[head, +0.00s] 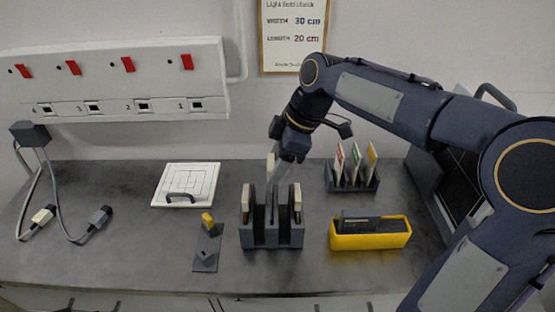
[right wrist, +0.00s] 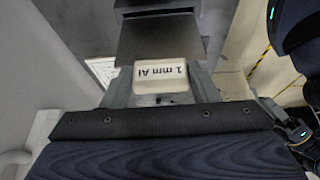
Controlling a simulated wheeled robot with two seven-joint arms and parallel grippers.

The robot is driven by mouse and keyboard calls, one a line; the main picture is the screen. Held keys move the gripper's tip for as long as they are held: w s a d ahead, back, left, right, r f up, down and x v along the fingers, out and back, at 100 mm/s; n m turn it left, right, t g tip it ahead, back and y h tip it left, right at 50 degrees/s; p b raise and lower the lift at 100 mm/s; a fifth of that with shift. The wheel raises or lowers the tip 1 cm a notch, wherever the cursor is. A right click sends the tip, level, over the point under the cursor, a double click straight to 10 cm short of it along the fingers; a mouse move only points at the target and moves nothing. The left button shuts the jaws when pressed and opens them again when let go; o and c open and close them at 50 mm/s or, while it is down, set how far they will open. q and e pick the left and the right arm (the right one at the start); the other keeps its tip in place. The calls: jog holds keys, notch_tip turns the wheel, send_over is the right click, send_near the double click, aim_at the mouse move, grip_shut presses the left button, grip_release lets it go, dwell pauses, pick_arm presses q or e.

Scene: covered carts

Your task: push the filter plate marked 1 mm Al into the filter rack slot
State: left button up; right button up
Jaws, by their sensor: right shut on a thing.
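The filter plate marked 1 mm Al shows in the right wrist view as a cream, labelled grip (right wrist: 160,78) with a dark grey sheet beyond it. My right gripper (right wrist: 160,95) is shut on the cream grip, one finger on each side. In the head view my right gripper (head: 283,160) is above the middle of the dark grey rack (head: 272,236), with the plate's cream grip (head: 270,166) at its fingers. The plate stands upright over the rack's middle. How deep it sits in a slot is hidden. My left gripper is not in view.
Cream-topped plates stand at the rack's left (head: 247,198) and right (head: 297,198). Right of it are a yellow bin (head: 370,238) and a small holder with coloured tags (head: 352,182). Left are a grey stand (head: 207,250), a white panel (head: 186,184) and cables (head: 70,225).

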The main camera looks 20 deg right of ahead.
jog(key=shift+f+b, duration=3.75)
jog(key=shift+f, duration=1.05)
jog(key=o, duration=1.1)
jog(key=shift+p+v, duration=0.4)
jog(key=shift+v, duration=3.5)
